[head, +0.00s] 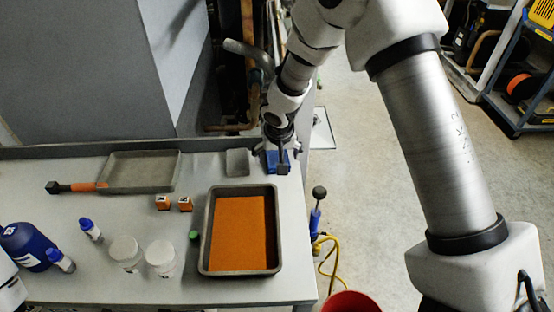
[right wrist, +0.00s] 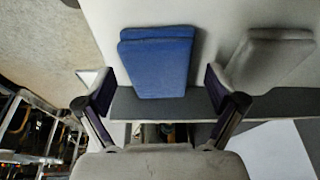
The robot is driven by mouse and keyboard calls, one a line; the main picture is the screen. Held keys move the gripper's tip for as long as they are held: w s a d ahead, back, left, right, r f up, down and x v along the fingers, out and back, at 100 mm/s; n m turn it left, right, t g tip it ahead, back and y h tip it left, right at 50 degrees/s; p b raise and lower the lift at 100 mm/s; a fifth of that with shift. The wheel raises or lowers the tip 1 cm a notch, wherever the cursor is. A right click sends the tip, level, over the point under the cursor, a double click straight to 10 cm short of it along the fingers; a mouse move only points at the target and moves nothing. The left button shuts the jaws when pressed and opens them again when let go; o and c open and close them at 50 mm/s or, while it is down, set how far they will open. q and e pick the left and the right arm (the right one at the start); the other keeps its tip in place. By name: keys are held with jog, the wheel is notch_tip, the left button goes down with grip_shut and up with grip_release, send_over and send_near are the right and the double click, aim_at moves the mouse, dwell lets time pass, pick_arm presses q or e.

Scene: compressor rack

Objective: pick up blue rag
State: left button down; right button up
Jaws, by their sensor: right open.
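The blue rag (head: 271,160) lies folded at the back right corner of the grey table (head: 130,290). My right gripper (head: 278,162) is over it and partly hides it in the head view. In the right wrist view the blue rag (right wrist: 157,65) shows as a folded stack between the two spread fingers of my right gripper (right wrist: 160,90). The gripper is open with nothing held. Whether the fingers touch the rag is unclear. My left gripper is not in view.
A folded grey rag (head: 237,162) lies just left of the blue one, close to a finger. A raised back edge (head: 60,152) runs behind. An orange-lined tray (head: 207,245), a grey tray (head: 142,170), bottles and jars (head: 160,257) stand nearer or farther left.

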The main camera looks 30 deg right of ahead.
jog(key=shift+f, duration=0.1)
dwell(0.3)
jog(key=shift+s, duration=0.1)
jog(key=c, duration=1.2)
